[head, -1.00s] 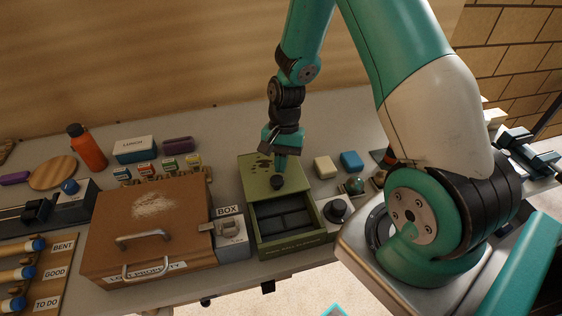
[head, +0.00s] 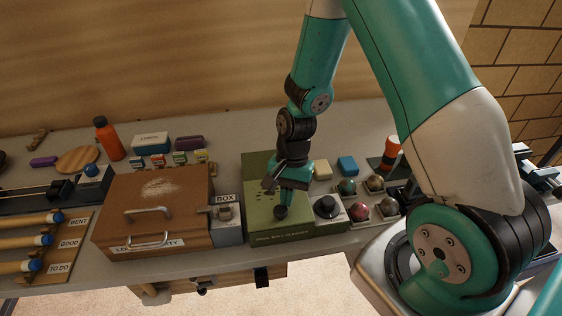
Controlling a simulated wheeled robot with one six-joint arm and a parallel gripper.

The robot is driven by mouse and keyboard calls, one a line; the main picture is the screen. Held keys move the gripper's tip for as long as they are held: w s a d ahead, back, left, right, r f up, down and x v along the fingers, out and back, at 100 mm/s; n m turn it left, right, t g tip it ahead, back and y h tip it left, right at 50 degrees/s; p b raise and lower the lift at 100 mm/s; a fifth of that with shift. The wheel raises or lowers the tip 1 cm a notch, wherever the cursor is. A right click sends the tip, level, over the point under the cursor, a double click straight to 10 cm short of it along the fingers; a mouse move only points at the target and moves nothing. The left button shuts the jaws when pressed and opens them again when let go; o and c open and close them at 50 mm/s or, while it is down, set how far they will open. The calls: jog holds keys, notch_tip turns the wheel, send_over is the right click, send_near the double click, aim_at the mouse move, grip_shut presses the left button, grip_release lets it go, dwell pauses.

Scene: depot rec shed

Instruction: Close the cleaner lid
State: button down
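The cleaner (head: 262,166) is a green box lettered as a pool ball cleaner, on the bench near the middle of the head view. My gripper hides part of the lid's right side.
A brown case (head: 160,190) and a grey box labelled BOX (head: 227,228) stand close on the left. A black dial unit (head: 326,207) and several balls (head: 361,212) sit close on the right. Cream and blue blocks (head: 348,165) lie behind them.

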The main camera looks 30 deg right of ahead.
jog(key=w+d, duration=0.1)
jog(key=w+d+r+p, duration=0.1)
jog(key=w+d, duration=0.1)
jog(key=shift+d+r, duration=0.15)
jog(key=shift+d, duration=0.05)
jog(key=b+v, duration=0.2)
jog(key=v, duration=0.7)
jog(key=s+a+r+n+t+b, duration=0.1)
jog(key=s+a+r+n, duration=0.4)
jog(key=s+a+n, duration=0.3)
jog(key=s+a+r+n+t+y+b, duration=0.1)
jog(key=s+a+r+n+b, duration=0.1)
jog(key=s+a+r+n, duration=0.4)
jog(key=s+a+n, duration=0.3)
jog(key=s, duration=0.1)
jog(key=shift+s, duration=0.15)
